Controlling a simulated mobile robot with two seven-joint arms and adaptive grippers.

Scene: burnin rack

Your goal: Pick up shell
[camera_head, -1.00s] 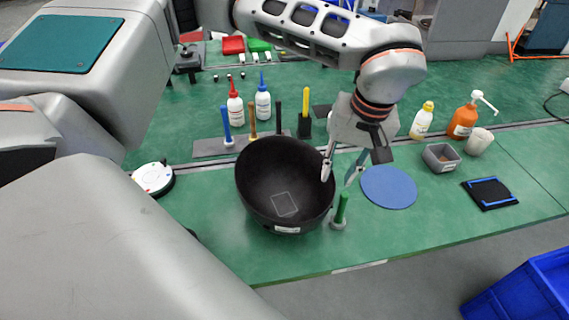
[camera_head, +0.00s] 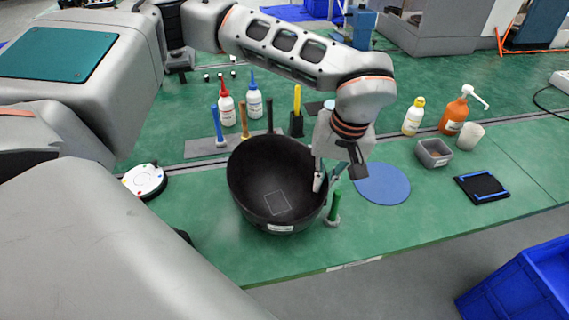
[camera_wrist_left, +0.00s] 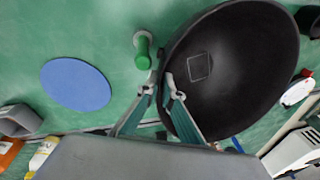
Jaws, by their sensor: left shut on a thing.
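The shell is a large black bowl (camera_head: 262,170) that stands open side up on the green table. A square outline and a white label show on it. It also shows in the left wrist view (camera_wrist_left: 245,75). My left gripper (camera_head: 326,184) is at the bowl's right rim, one finger inside and one outside. It is shut on the bowl's wall. In the left wrist view the fingertips (camera_wrist_left: 160,84) straddle the rim. I cannot tell whether the bowl is lifted off the table. My right gripper is not in view.
A green-handled tool (camera_head: 334,207) stands close to the bowl's right side. A blue disc (camera_head: 385,184) lies right of it. Bottles (camera_head: 227,108) and upright tools (camera_head: 244,120) stand behind. A grey bin (camera_head: 434,153) is farther right. The table's front edge is clear.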

